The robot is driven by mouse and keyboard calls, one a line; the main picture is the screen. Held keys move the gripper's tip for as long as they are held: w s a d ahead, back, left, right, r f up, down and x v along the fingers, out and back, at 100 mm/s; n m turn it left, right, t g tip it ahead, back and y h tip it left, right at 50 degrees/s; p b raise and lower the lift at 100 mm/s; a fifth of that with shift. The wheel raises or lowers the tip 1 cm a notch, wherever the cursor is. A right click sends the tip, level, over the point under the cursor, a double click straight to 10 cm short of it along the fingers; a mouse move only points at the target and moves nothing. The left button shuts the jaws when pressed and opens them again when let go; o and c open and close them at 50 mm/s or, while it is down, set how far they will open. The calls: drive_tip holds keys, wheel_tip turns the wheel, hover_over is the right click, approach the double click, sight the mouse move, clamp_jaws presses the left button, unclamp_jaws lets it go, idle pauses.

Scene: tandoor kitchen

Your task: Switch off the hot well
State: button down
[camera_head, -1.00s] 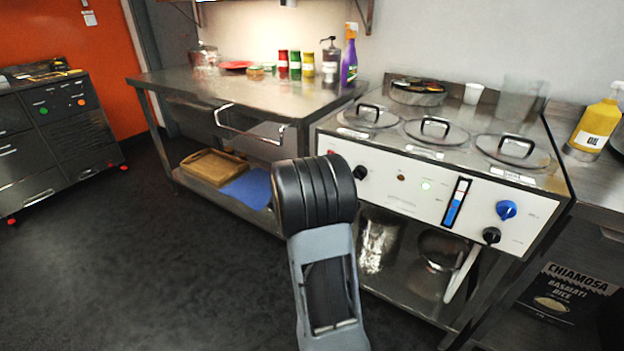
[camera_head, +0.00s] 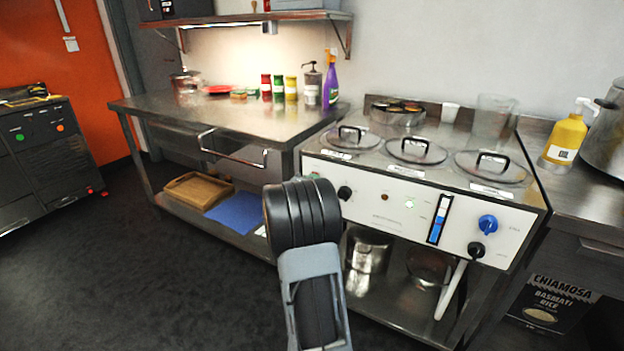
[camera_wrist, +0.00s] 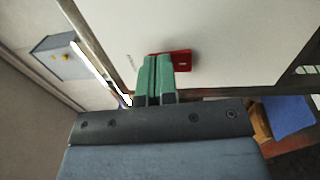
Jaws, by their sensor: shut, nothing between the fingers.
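The hot well is a steel counter unit with three round lidded pots and a white front panel (camera_head: 375,212) in the head view. In the wrist view a red switch (camera_wrist: 184,60) sits on the white panel. My gripper (camera_wrist: 158,62) is shut and empty, its green fingertips beside and partly over the switch's left end; I cannot tell whether they touch. In the head view my arm hides the gripper.
A steel table (camera_head: 225,125) with jars and a purple spray bottle (camera_head: 330,88) stands left of the hot well. A blue board (camera_head: 235,212) lies on its lower shelf. A yellow oil bottle (camera_head: 566,138) stands at right. Dark floor at left is clear.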

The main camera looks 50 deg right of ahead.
drive_tip(key=r+p, duration=0.1)
drive_tip(key=p, duration=0.2)
drive_tip(key=shift+d+r+y, duration=0.2)
drive_tip(key=shift+r+y, duration=0.15)
drive_tip(key=shift+y, duration=0.05)
drive_tip(key=p+v, duration=0.3)
drive_tip(key=v, duration=1.1)
drive_tip(key=shift+r, duration=0.3)
drive_tip(key=shift+w+a, duration=0.1)
drive_tip(key=shift+a, duration=0.05)
